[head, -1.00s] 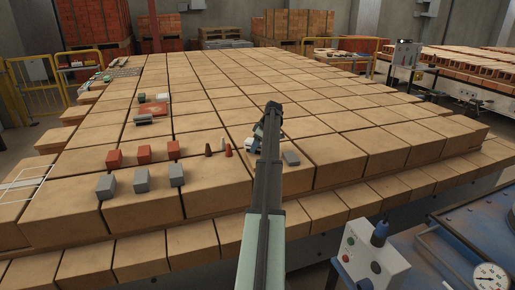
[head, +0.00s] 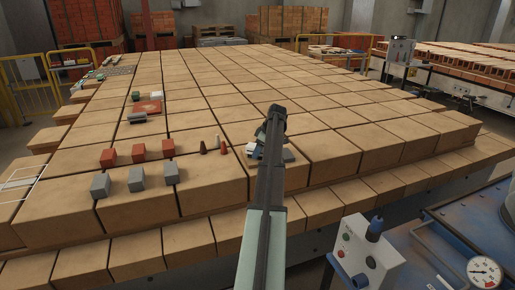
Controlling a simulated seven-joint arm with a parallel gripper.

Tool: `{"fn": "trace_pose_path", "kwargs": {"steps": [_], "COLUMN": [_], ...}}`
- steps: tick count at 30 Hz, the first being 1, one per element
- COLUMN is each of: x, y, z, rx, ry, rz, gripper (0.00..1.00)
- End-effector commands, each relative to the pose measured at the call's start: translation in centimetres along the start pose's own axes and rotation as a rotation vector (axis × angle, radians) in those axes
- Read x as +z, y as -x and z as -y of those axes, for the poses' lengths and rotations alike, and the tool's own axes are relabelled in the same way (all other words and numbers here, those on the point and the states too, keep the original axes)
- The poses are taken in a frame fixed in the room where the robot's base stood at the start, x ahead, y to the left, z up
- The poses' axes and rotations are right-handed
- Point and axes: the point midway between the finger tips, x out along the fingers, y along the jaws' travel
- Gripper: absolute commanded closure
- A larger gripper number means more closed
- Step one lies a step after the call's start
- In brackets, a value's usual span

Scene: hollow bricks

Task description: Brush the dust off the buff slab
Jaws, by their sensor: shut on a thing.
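My gripper (head: 266,140) is at the end of my dark arm, low over the front part of the large buff block surface (head: 360,140). My arm hides most of the jaws. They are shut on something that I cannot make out. I cannot tell which buff block is the slab, and no dust is visible at this size. No brush can be clearly made out.
Red cubes (head: 139,151) and grey cubes (head: 136,179) stand in rows at the front left, with small cones (head: 203,148) beside them. A flat orange piece (head: 149,107) lies farther back. A control box (head: 366,252) stands at the front right. The right-hand blocks are clear.

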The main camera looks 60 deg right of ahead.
Motion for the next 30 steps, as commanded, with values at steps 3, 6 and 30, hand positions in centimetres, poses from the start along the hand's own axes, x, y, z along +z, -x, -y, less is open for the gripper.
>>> {"fn": "trace_pose_path", "kwargs": {"steps": [3, 6, 30], "x": [0.7, 1.1, 0.1], "y": [0.2, 0.4, 0.0], "z": [1.1, 1.6, 0.0], "rx": [0.0, 0.0, 0.0], "ry": [0.0, 0.0, 0.0], "rz": [0.0, 0.0, 0.0], "gripper": [0.62, 0.62, 0.62]}}
